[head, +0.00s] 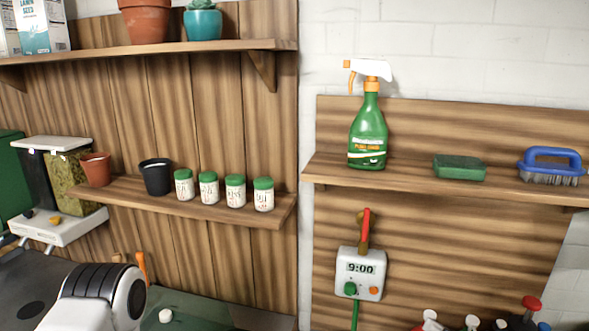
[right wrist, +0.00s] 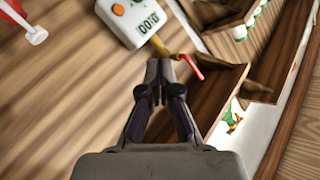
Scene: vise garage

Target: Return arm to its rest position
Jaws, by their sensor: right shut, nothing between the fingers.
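My right gripper (right wrist: 160,78) shows in the right wrist view with its two fingers closed together and nothing between them. Its tips point toward the white timer box (right wrist: 135,15), which appears upside down there, and the red-handled valve (right wrist: 187,64) beside it. I cannot tell the exact gap to them. In the head view the timer box (head: 361,273) reads 9:00 and sits on the wooden panel below the red handle (head: 365,228). A rounded black-and-white arm link of mine (head: 100,297) shows at the lower left. My left gripper is out of view.
A right shelf holds a green spray bottle (head: 368,135), a green sponge (head: 459,168) and a blue brush (head: 551,167). A left shelf (head: 240,212) holds pots and several green-capped jars. Bottle tops (head: 472,322) show at the lower right.

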